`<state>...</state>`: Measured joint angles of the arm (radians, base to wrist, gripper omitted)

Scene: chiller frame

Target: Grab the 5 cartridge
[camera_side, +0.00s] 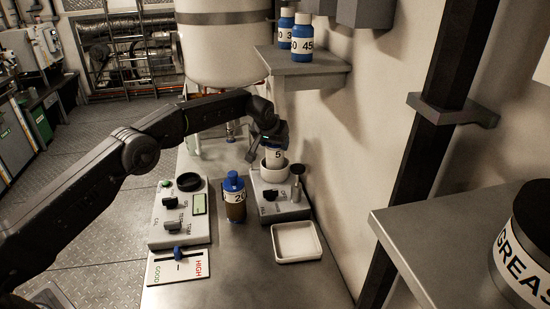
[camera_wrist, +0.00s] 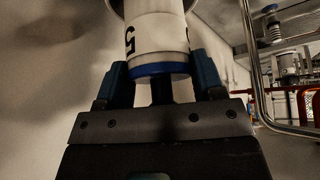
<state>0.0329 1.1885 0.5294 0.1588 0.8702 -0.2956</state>
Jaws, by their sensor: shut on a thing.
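The 5 cartridge (camera_side: 275,155) has a white label with a black 5 and stands at the round white holder of the grey device on the bench. My gripper (camera_side: 271,141) comes down on its top from the upper left. In the wrist view, the fingers of my gripper (camera_wrist: 160,82) are shut on the blue end of the 5 cartridge (camera_wrist: 155,38), one on each side. I cannot tell how deep the cartridge's lower end sits in the white holder (camera_side: 273,170).
A blue-capped 20 bottle (camera_side: 235,198) stands between the holder device (camera_side: 280,208) and a grey control panel (camera_side: 180,212). A white square tray (camera_side: 297,242) lies in front. Two blue-capped cartridges, one marked 45 (camera_side: 302,38), stand on the wall shelf (camera_side: 305,68). The wall is close on the right.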

